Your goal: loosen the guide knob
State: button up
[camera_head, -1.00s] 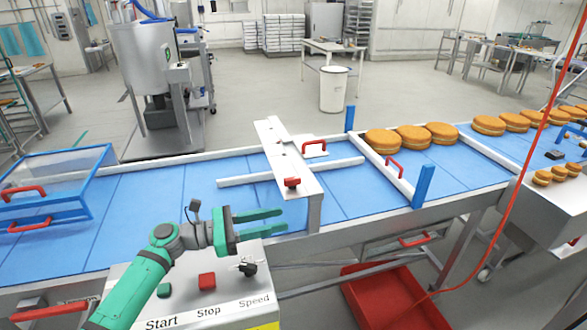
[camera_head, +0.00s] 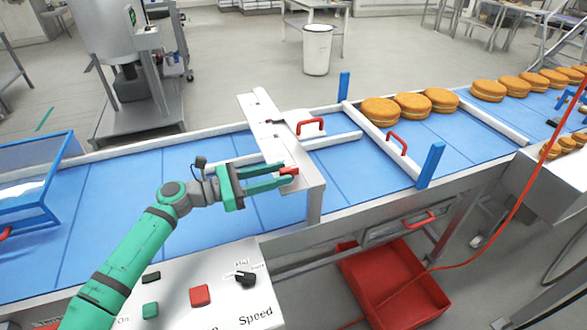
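The red guide knob (camera_head: 290,171) sits on the front part of the white metal bridge plate (camera_head: 262,122) that crosses the blue conveyor. My green gripper (camera_head: 284,172) is at the knob, reaching in from the left. Its two fingers are apart, with the knob at their tips, partly covered by them. Whether the fingers press on the knob cannot be told. A white guide rail (camera_head: 333,141) runs over the belt beneath the plate.
Several filled rounds (camera_head: 412,105) wait behind a white gate bar (camera_head: 378,140) to the right. The control panel (camera_head: 225,290) is in front, and a red crate (camera_head: 393,285) is below.

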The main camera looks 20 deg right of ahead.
aim_at(294, 170)
jog(key=shift+w+d, duration=0.1)
jog(key=shift+d, duration=2.5)
jog(key=shift+c, duration=0.6)
grip_shut()
